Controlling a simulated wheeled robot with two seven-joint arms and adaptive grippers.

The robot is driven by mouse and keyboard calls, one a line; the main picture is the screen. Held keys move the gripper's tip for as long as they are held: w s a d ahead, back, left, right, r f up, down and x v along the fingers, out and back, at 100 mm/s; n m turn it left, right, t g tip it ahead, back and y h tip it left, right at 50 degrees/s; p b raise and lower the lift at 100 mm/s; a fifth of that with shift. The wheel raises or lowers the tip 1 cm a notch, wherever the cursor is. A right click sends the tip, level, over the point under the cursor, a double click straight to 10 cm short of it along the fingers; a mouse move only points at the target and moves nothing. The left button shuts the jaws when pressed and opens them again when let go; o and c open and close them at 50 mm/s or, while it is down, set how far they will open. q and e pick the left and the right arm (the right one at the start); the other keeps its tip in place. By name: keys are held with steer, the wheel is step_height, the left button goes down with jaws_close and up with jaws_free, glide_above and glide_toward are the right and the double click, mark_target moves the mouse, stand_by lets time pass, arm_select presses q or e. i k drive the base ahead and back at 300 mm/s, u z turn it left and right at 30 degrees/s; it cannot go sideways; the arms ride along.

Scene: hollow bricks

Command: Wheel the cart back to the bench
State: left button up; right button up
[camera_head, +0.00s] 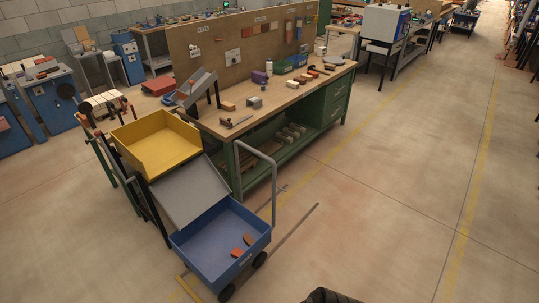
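The cart (197,256) is a low blue tray on small black wheels, with a tall grey bent-tube handle (274,190) on its right side. It stands on the floor at the near left end of the bench. A few small reddish-brown pieces (243,248) lie in its tray. The workbench (215,127) has a wooden top and green legs and drawers. A grey sloping chute (190,190) runs from a yellow tray (157,144) down to the cart's rear edge; whether they touch is unclear. Neither of my grippers can be made out.
Grey strips (295,236) lie on the floor right of the cart. A yellow line runs beside the bench and under the cart. Open floor (390,210) spreads to the right, crossed by another yellow line (469,195). A dark ribbed part (330,296) shows at the bottom edge.

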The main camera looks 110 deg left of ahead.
mark_target(204, 246)
steer(key=u, duration=2.05)
